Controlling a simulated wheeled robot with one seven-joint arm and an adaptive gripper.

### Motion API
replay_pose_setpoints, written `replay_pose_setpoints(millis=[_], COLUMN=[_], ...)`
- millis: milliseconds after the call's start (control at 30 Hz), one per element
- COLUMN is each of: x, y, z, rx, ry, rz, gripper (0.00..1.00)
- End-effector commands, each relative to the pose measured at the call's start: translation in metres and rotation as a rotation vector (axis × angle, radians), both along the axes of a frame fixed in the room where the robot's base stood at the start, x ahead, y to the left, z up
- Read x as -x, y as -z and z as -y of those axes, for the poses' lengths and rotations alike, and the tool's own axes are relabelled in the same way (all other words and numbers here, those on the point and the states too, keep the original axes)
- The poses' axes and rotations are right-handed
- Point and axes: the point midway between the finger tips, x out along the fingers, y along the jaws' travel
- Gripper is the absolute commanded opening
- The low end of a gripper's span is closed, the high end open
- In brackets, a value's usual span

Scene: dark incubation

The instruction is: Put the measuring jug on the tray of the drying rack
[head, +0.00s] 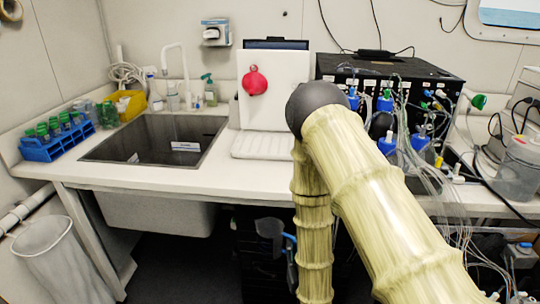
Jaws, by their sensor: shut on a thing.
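My arm covers the right end of the tray. My gripper is not in view; my forearm runs down past the bottom edge. I cannot make out the measuring jug for certain. A greyish rounded object (268,227) with a blue part beside it shows in the dark under the counter, left of my forearm.
A sink (155,140) is set into the counter left of the rack. A blue tube rack (58,140) stands at the far left. Black equipment with bottles and tubing (390,70) fills the right. A bin (60,255) stands on the floor at left.

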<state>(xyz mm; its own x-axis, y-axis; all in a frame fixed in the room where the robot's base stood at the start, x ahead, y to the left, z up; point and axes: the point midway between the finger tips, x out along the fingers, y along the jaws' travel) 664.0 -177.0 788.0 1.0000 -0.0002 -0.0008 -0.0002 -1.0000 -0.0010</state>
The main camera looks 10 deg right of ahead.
Motion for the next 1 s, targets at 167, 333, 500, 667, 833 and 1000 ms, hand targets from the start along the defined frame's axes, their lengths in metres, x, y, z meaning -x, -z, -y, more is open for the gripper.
replay_pose_setpoints(millis=[167, 333, 500, 667, 833, 1000], x=[0.000, 0.001, 0.001, 0.001, 0.000, -0.001], y=[0.017, 0.016, 0.018, 0.017, 0.015, 0.003], z=[-0.001, -0.001, -0.001, -0.001, -0.001, -0.002], rx=[0.001, 0.004, 0.004, 0.004, 0.003, -0.001], ry=[-0.002, -0.005, -0.005, -0.004, -0.003, 0.024], rz=[0.000, -0.006, -0.010, -0.008, -0.003, 0.004], gripper=[0.00, 0.00, 0.00, 0.00, 0.00, 0.00])
